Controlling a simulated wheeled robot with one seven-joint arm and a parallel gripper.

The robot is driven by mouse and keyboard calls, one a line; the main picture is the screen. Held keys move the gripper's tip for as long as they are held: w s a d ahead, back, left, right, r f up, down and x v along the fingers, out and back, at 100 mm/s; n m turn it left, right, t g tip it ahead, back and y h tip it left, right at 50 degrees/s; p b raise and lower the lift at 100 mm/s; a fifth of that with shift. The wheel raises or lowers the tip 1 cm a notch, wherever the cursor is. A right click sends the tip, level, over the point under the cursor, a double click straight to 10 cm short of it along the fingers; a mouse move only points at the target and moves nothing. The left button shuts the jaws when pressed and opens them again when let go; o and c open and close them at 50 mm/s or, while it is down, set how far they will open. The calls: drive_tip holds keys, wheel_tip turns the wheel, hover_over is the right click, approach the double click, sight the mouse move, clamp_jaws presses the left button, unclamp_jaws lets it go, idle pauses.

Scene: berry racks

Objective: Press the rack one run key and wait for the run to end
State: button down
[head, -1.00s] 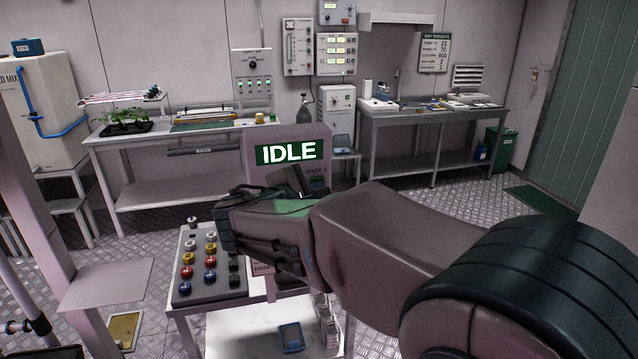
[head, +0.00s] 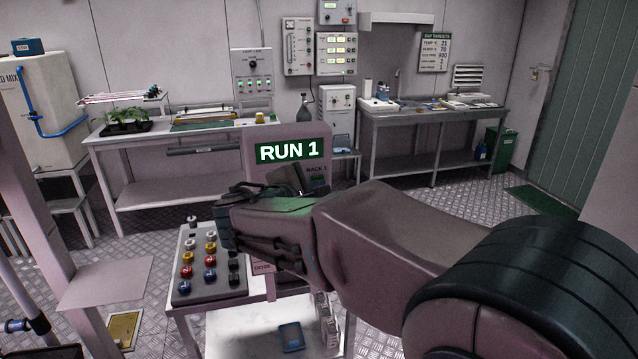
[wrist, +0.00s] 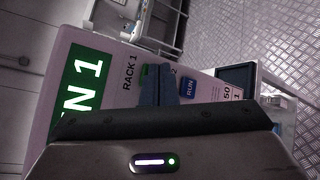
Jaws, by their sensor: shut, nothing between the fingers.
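The rack control panel (head: 262,138) stands upright in front of me in the head view. Its green display (head: 288,150) reads "RUN 1". In the wrist view the display (wrist: 82,85) is partly cut off and the label "RACK 1" stands beside it. A green key (wrist: 146,70) by that label is mostly hidden behind my gripper (wrist: 158,80). The fingers are shut with nothing between them, and their tips are at the green key; I cannot tell whether they touch it. A blue key (wrist: 188,88) marked "RUN" sits to the right, near a "2".
A small blue device (head: 291,337) lies on the white surface below my arm. Benches (head: 435,117) line the back wall, with open metal floor before them.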

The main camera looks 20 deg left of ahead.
drive_tip(key=shift+s+d, duration=0.3)
drive_tip(key=shift+s, duration=0.2)
drive_tip(key=shift+s+d+b, duration=0.45)
drive_tip(key=shift+s, duration=0.25)
drive_tip(key=shift+s+d+b, duration=0.4)
drive_tip(key=shift+s+b, duration=0.1)
drive_tip(key=shift+s, duration=0.25)
drive_tip(key=shift+s+d+b, duration=0.45)
drive_tip(key=shift+s, duration=0.25)
drive_tip(key=s+d+f+m+g+h, duration=0.15)
drive_tip(key=d+f+m+g, duration=0.3)
drive_tip(key=d, duration=0.65)
drive_tip(key=s+d+f+m+g+h, duration=0.1)
drive_tip(key=s+d+f+m+g, duration=0.25)
drive_tip(key=d, duration=0.75)
drive_tip(key=s+d+f+m+g+y, duration=0.4)
drive_tip(key=s+d+f+m+y, duration=0.2)
drive_tip(key=s+f+m, duration=0.4)
drive_tip(key=s+d+m, duration=0.1)
drive_tip(key=s+m, duration=0.1)
drive_tip(key=m, duration=0.1)
drive_tip(key=shift+d+f+m, duration=0.4)
